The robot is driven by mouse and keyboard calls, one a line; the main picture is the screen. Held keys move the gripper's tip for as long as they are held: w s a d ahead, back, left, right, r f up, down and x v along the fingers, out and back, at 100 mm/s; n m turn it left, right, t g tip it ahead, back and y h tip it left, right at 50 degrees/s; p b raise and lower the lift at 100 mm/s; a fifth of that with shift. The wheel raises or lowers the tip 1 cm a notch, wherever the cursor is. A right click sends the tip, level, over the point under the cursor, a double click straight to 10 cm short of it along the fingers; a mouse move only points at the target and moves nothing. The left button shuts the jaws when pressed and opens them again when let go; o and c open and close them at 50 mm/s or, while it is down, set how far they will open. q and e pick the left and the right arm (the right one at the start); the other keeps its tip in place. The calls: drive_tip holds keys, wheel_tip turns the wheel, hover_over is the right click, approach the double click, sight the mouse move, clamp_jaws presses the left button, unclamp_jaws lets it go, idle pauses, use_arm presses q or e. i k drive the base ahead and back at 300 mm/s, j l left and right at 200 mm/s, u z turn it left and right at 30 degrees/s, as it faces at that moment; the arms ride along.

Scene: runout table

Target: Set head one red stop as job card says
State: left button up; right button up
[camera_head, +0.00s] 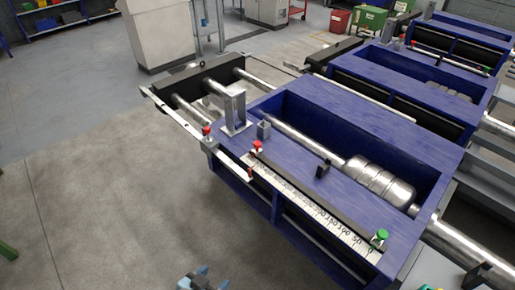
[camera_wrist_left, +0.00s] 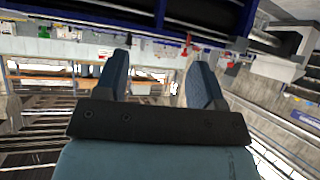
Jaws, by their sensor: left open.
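The nearest blue machine head (camera_head: 330,115) has a white scale strip (camera_head: 310,209) with printed numbers along its front edge. A red-knobbed stop (camera_head: 258,147) stands at the left end of this scale, and a green-knobbed stop (camera_head: 382,236) at its right end. Another red knob (camera_head: 207,130) sits on the rail further left. My left gripper (camera_head: 205,281) shows at the bottom edge, apart from the machine and over the floor. In the left wrist view my left gripper (camera_wrist_left: 160,75) has its two blue fingers apart with nothing held. I cannot make out a job card.
A metal cylinder (camera_head: 380,182) on a bar lies in the blue head's trough. More blue heads (camera_head: 400,75) stand behind. A grey cabinet (camera_head: 158,32) and red bin (camera_head: 339,21) are at the back. The grey floor (camera_head: 110,190) at left is clear.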

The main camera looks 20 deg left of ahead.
sight(258, 150)
drive_tip(key=l+z, duration=0.15)
drive_tip(key=z, duration=1.85)
drive_tip(key=u, duration=2.1)
drive_tip(key=j+z, duration=0.95)
